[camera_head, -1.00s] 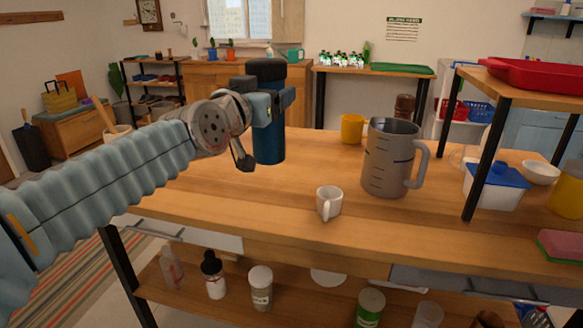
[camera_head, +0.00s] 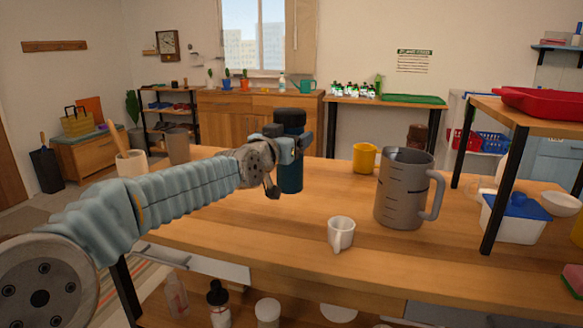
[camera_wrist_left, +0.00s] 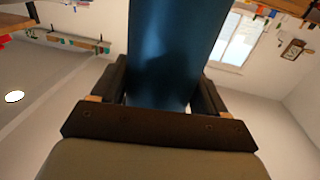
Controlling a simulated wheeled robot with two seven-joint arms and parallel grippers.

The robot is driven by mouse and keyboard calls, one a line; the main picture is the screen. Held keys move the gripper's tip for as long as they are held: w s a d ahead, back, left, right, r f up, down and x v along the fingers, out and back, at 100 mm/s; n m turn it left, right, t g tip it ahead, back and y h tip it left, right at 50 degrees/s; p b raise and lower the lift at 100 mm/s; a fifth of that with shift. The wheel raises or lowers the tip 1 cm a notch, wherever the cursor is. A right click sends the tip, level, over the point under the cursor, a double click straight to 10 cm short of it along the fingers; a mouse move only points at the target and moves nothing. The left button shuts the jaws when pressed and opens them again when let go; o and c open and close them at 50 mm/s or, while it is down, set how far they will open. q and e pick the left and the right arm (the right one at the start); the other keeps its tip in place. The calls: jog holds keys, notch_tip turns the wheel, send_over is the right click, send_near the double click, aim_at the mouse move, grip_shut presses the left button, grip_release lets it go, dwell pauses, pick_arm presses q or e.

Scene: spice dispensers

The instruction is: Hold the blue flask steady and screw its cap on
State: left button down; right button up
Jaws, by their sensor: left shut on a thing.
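The blue flask (camera_head: 291,178) is upright over the left part of the wooden table, with a black cap-like top (camera_head: 290,117). I cannot tell how tightly that top sits, or whether the flask's base touches the table. My left gripper (camera_head: 286,147) is shut around the flask's upper part, below the top. In the left wrist view the blue body (camera_wrist_left: 175,45) lies between the two dark fingers (camera_wrist_left: 165,88). My right gripper is not in view.
The wooden table (camera_head: 260,220) carries a white mug (camera_head: 341,233), a large grey measuring jug (camera_head: 402,190) and a yellow cup (camera_head: 364,158) right of the flask. A raised shelf (camera_head: 530,120) with a red tray (camera_head: 545,102) stands at the right. The table's front left is clear.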

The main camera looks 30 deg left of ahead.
pick_arm(q)
jog(key=shift+w+a+f, duration=0.25)
jog(key=shift+w+f, duration=0.3)
jog(key=shift+f, duration=0.1)
jog(key=shift+w+a+f, duration=0.2)
jog(key=shift+w+f, duration=0.3)
jog(key=shift+f, duration=0.2)
jog(key=shift+w+a+f, duration=0.1)
jog(key=shift+w+f, duration=0.1)
jog(key=shift+f, duration=0.8)
jog(key=shift+w+a+f, duration=0.1)
jog(key=shift+w+f, duration=0.05)
jog(key=shift+f, duration=0.8)
jog(key=shift+d, duration=0.1)
jog(key=shift+f+b, duration=0.2)
jog(key=shift+b, duration=0.15)
grip_release()
jog(key=shift+r, duration=0.1)
